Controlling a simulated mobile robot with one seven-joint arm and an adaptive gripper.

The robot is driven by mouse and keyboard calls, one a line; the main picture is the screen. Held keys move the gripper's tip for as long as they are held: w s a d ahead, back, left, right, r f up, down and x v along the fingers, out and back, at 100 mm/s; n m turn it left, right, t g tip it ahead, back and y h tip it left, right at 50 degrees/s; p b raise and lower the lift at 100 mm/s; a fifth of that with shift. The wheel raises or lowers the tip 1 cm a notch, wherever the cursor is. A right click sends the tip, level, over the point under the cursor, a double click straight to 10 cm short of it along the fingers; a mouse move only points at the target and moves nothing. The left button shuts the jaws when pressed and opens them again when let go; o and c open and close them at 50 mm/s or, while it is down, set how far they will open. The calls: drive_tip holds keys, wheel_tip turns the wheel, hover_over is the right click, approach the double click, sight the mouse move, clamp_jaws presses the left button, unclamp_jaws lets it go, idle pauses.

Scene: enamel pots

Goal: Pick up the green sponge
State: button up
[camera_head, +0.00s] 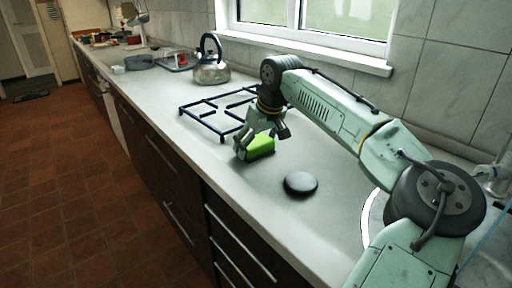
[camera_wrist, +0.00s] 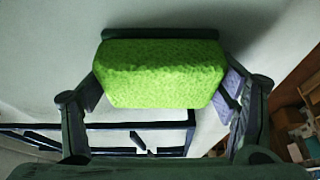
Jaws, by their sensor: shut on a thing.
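The green sponge (camera_head: 260,147) is at the front part of the white countertop, to the left of a round black disc. In the wrist view the bright green sponge (camera_wrist: 160,74) sits between the two fingers. My gripper (camera_head: 256,143) reaches down over it and is shut on it, with one finger at each end in the wrist view (camera_wrist: 160,92). Part of the sponge is hidden behind a finger in the head view. I cannot tell whether the sponge touches the counter or is slightly above it.
A dark pot-stand frame (camera_head: 207,105) lies just behind my gripper. The round black disc (camera_head: 300,183) lies on the counter in front. A kettle (camera_head: 211,70) stands farther back. A sink rim (camera_head: 367,215) is at the right. The counter's front edge is close by.

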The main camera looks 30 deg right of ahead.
sight(256, 140)
drive_tip(key=shift+c, duration=0.6)
drive_tip(key=shift+r, duration=0.15)
drive_tip(key=shift+r, duration=0.6)
wheel_tip(256, 140, up, 2)
drive_tip(key=shift+r+b, duration=0.1)
drive_tip(key=shift+b, duration=0.3)
drive_tip(key=s+a+b, duration=0.1)
drive_tip(key=s+a, duration=0.2)
drive_tip(key=s, duration=0.1)
drive_tip(key=s+a+r+b, duration=0.1)
drive_tip(key=s+a, duration=0.2)
drive_tip(key=s, duration=0.1)
drive_tip(key=s+a+b, duration=0.1)
drive_tip(key=s+a, duration=0.2)
drive_tip(key=s, duration=0.1)
drive_tip(key=shift+s+a+r+b, duration=0.15)
drive_tip(key=shift+s+a+b, duration=0.2)
drive_tip(key=shift+s+b, duration=0.05)
